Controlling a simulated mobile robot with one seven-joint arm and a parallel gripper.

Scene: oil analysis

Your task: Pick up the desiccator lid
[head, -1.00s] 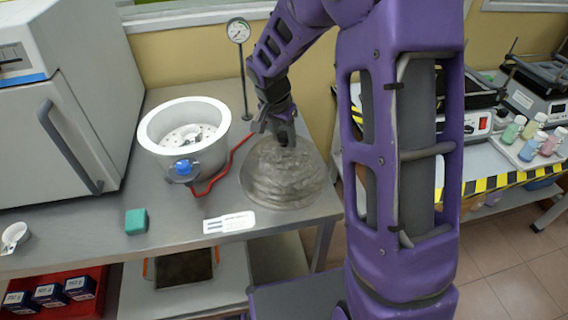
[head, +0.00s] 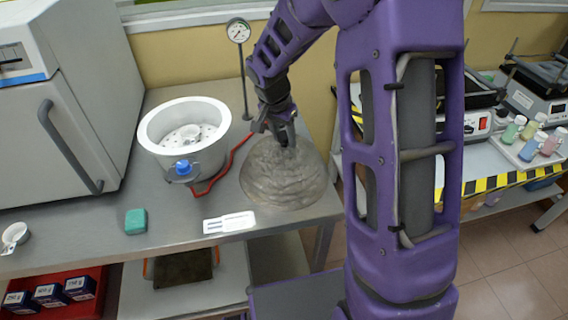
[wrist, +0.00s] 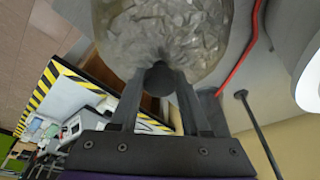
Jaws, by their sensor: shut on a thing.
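The desiccator lid (head: 284,178) is a clear, glassy dome at the right end of the steel bench in the head view. My gripper (head: 284,136) comes from above and is shut on the dark knob at its top. In the wrist view the knob (wrist: 160,78) sits between the two fingers of my gripper (wrist: 160,92), with the lid (wrist: 165,35) beyond it. I cannot tell for sure whether the lid's rim touches the bench. The white desiccator base (head: 150,140) stands open to the left, with a perforated plate inside and a blue valve (head: 183,167) at its front.
A pressure gauge on a stand (head: 239,32) and a red hose (head: 232,160) are close behind and left of the lid. A label card (head: 229,222) and a green block (head: 136,221) lie in front. A large white cabinet (head: 50,120) fills the left.

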